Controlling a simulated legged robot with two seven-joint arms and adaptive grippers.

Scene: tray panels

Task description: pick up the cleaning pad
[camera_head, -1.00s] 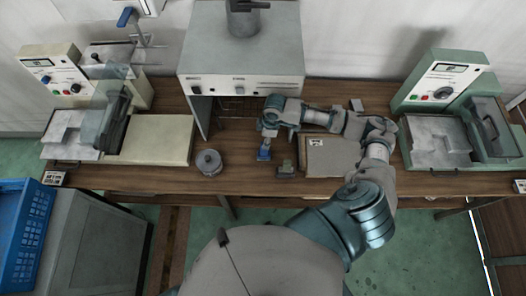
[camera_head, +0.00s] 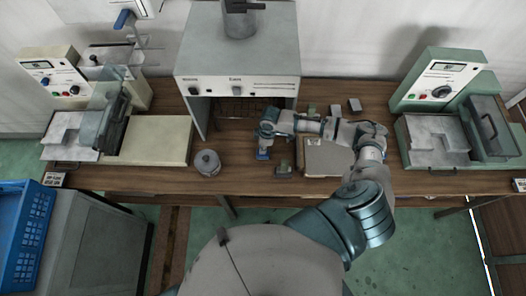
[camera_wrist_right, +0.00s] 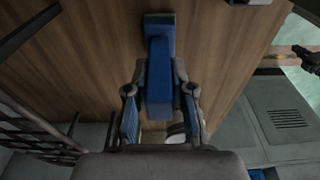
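The cleaning pad appears to be the small blue-handled piece (camera_head: 262,154) standing on the wooden bench, left of the grey panel. In the right wrist view its blue handle (camera_wrist_right: 158,75) runs up the middle to a flat dark-edged end on the wood. My right gripper (camera_head: 265,141) is just above and behind it. In the wrist view the right gripper's blue-lined fingers (camera_wrist_right: 158,120) stand apart on both sides of the handle, with what looks like a narrow gap at each side. The gripper hides part of the handle in the head view. My left gripper is out of view.
A small dark green block (camera_head: 284,171) sits close to the right of the pad. A round lidded pot (camera_head: 207,163) is to the left. A grey panel (camera_head: 328,158) lies under my right forearm. The oven-like box (camera_head: 238,82) rises behind. Machines stand at both ends.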

